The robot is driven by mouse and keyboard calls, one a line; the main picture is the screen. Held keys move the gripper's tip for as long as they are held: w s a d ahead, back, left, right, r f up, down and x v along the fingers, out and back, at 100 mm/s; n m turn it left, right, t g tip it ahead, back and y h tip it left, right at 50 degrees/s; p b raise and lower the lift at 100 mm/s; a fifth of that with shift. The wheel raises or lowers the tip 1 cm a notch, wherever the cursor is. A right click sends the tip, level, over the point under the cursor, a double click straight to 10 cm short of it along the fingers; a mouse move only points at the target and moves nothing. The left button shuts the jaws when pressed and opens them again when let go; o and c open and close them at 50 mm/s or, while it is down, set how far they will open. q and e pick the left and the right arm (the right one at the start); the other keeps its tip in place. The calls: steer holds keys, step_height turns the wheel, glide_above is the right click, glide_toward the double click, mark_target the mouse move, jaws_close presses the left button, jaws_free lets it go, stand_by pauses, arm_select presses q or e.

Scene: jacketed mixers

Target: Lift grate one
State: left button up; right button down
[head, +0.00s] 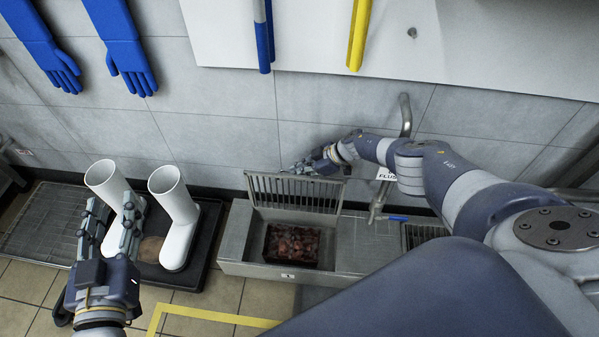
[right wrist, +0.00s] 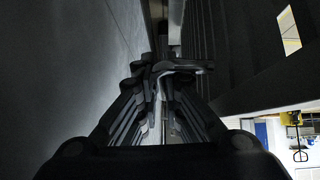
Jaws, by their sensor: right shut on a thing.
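A barred metal grate (head: 296,193) stands tilted up, almost upright, at the back of the left opening of a steel floor trough (head: 232,240). A small label on the trough front (head: 288,276) seems to read 1. My right gripper (head: 302,168) is at the grate's top edge, shut on it. In the right wrist view its fingers (right wrist: 165,85) close around a bar-like edge, though the picture is dark. Below the raised grate, a basket with reddish-brown debris (head: 293,243) shows in the opening. My left gripper (head: 112,212) is open and empty in front of white boots.
White boots (head: 178,225) stand on a dark tray at left. A second grate (head: 424,234) lies flat at the trough's right. A pipe (head: 405,115) with a blue-handled valve (head: 398,218) rises behind the trough. Blue gloves (head: 128,52) hang on the wall. Yellow tape marks the floor.

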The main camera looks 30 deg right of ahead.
steer(key=shift+r, duration=0.1)
steer(key=c, duration=2)
jaws_free()
steer(key=shift+d, duration=0.15)
steer(key=shift+v, duration=0.8)
steer(key=v, duration=1)
steer(key=shift+s+r, duration=0.1)
